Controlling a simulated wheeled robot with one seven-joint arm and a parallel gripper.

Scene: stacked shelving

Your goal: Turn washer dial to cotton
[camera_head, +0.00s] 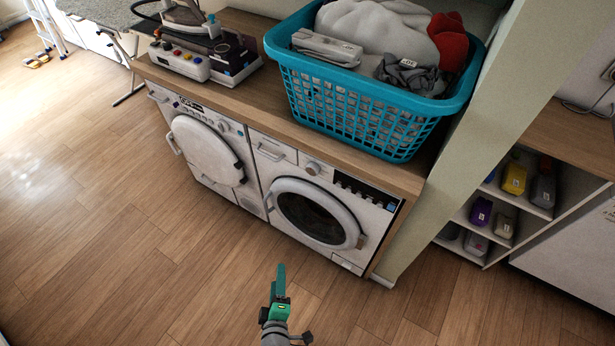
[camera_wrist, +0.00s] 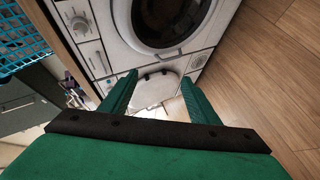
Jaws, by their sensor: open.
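The washer (camera_head: 333,259) is the white front-loader on the right under the wooden counter, with a round dark-glass door. Its round dial (camera_head: 313,168) sits on the top panel between the drawer (camera_head: 272,150) and the dark display (camera_head: 365,194). In the wrist view the washer lies on its side, with the dial (camera_wrist: 79,25) at upper left. The dial's marks are too small to read. My gripper (camera_head: 280,270) is low in front of the washer, apart from it. Its green fingers (camera_wrist: 158,86) are spread and empty in the wrist view.
A second white machine (camera_head: 205,148) stands left of the washer. On the counter (camera_head: 262,105) are a teal laundry basket (camera_head: 365,108) and an ironing appliance (camera_head: 180,62). A wall post (camera_head: 480,150) and shelves with bottles stand right. The wooden floor in front is clear.

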